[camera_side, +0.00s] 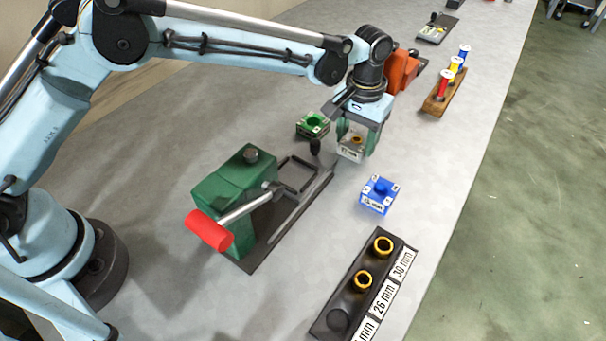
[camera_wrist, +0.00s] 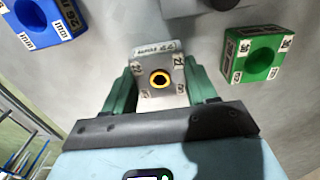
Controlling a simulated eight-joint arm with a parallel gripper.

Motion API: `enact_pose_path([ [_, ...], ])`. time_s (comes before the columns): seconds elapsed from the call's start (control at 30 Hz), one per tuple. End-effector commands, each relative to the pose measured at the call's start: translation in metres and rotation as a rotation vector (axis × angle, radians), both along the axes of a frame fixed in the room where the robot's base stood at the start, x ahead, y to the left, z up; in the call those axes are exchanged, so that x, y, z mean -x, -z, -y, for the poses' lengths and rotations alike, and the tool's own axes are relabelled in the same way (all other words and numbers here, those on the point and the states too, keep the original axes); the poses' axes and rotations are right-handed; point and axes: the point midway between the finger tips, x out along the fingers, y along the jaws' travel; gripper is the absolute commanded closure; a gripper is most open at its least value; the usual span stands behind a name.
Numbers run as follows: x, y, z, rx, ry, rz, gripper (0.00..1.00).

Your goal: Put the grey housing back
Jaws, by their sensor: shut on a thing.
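The grey housing (camera_wrist: 160,80) is a labelled block with a gold ring around a dark hole in its top face. My gripper (camera_wrist: 161,88) is shut on it, one green finger pad on each side. In the side view the grey housing (camera_side: 352,146) hangs between the fingers of my gripper (camera_side: 356,138), by the far end of the green press. From these views I cannot tell whether it touches the table.
A green housing (camera_side: 313,125) stands left of my gripper and a blue housing (camera_side: 379,194) in front. The green press (camera_side: 235,200) has a red-handled lever. A black ring rack (camera_side: 350,303) lies near; a wooden spool rack (camera_side: 444,92) stands beyond.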

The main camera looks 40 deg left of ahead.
Motion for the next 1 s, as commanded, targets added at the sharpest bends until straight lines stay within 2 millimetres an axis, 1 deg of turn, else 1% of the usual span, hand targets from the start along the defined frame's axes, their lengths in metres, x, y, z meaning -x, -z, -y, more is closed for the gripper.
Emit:
enact_pose_path([
  [0.2, 0.000, 0.003, 0.000, 0.000, 0.000, 0.000, 0.85],
  [0.23, 0.000, 0.003, 0.000, 0.000, 0.000, 0.000, 0.38],
  [0.37, 0.000, 0.003, 0.000, 0.000, 0.000, 0.000, 0.19],
  [0.63, 0.000, 0.002, 0.000, 0.000, 0.000, 0.000, 0.18],
  [0.77, 0.000, -0.004, 0.000, 0.000, 0.000, 0.000, 0.18],
  [0.87, 0.000, -0.018, 0.000, 0.000, 0.000, 0.000, 0.18],
  [1.0, 0.000, -0.046, 0.000, 0.000, 0.000, 0.000, 0.18],
])
